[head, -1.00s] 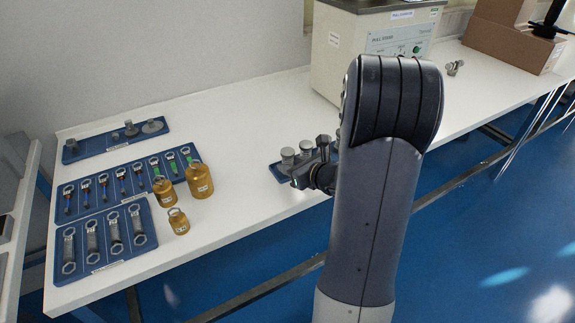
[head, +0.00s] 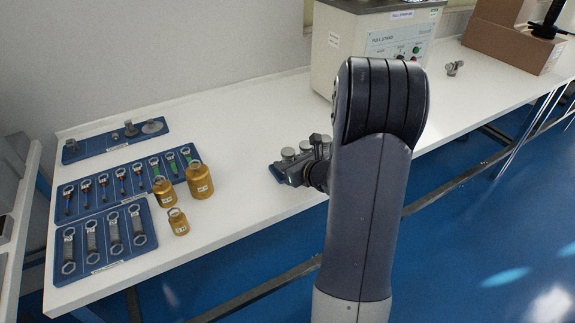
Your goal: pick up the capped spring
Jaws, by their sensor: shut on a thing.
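Two grey round metal caps, one at the left (head: 288,153) and one further right (head: 304,147), show just behind the gripper. I cannot tell whether the held piece touches the tray.
To the left lie blue trays of ringed springs (head: 122,262) and a rear tray (head: 90,146) of metal pieces. Brass weights (head: 199,184) stand beside them. A pull stand (head: 336,60) is behind my arm. The bench between the weights and my gripper is clear.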

